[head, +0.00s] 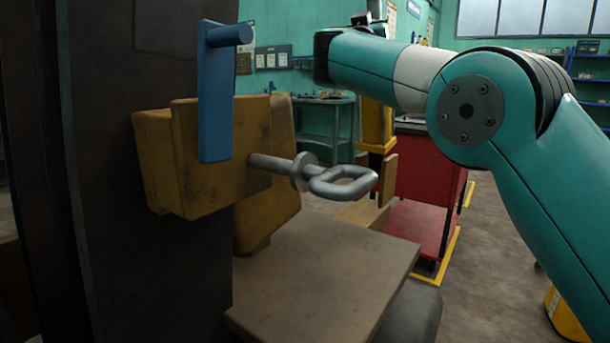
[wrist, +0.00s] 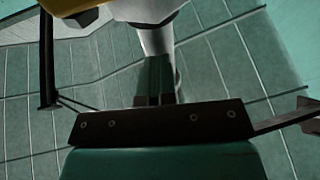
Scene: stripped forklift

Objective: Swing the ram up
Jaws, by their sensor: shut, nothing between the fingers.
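A grey metal rod with a collar and a closed loop at its end (head: 343,182) sticks out to the right from a worn yellow block (head: 215,165). A blue upright bar with a round peg at its top (head: 215,100) stands against the front of that block. I cannot tell for sure which part is the ram.
A dark upright mast (head: 120,230) fills the left side. A flat brownish plate (head: 320,275) lies below the rod. A red cabinet (head: 425,175) and a green bench (head: 325,125) stand behind. The floor at the right is partly clear.

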